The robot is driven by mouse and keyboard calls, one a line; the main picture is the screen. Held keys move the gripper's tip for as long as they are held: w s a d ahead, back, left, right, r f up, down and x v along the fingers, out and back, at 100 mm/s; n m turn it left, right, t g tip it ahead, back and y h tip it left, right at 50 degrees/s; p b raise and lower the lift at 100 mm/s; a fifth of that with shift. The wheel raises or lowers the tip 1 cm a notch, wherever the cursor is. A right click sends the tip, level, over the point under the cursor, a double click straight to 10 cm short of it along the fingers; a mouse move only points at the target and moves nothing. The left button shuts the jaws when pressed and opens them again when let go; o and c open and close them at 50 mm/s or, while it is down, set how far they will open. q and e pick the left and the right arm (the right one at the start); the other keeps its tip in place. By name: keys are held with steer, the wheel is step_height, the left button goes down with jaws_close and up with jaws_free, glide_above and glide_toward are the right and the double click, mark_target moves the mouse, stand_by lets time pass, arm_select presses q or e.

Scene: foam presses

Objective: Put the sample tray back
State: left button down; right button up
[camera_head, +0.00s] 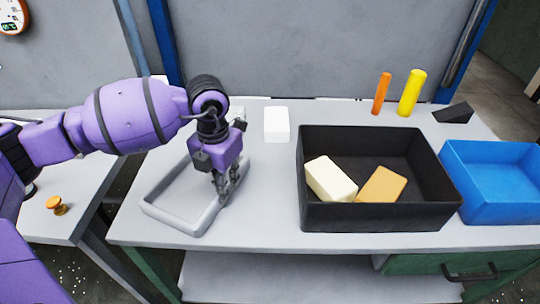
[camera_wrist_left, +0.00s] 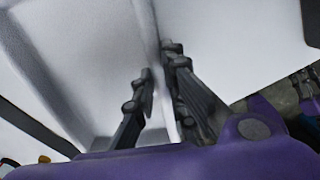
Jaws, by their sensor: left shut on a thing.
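The sample tray (camera_head: 170,219) is a shallow light-grey tray with a raised rim, on the left part of the grey table. It looks empty. My left gripper (camera_head: 223,194) comes down over its right side and is shut on the right wall. In the left wrist view the fingers (camera_wrist_left: 160,105) stand on either side of the tray wall, with the tray's inside (camera_wrist_left: 90,60) to the left. Whether the tray rests on the table or is slightly raised I cannot tell.
A black bin (camera_head: 372,218) holds a cream block (camera_head: 331,179) and a tan block (camera_head: 381,185). A blue bin (camera_head: 495,180) stands right of it. A white block (camera_head: 276,124), orange (camera_head: 381,93) and yellow (camera_head: 411,93) cylinders and a black wedge (camera_head: 453,113) stand behind.

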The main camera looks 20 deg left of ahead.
arm_select(q)
steer(key=shift+f, duration=0.2)
steer(key=c, duration=1.8)
jaws_free()
steer(key=shift+o, duration=0.2)
steer(key=shift+r, duration=0.2)
steer(key=shift+r, duration=0.3)
step_height(320, 180, up, 12)
steer(key=shift+f, duration=0.25)
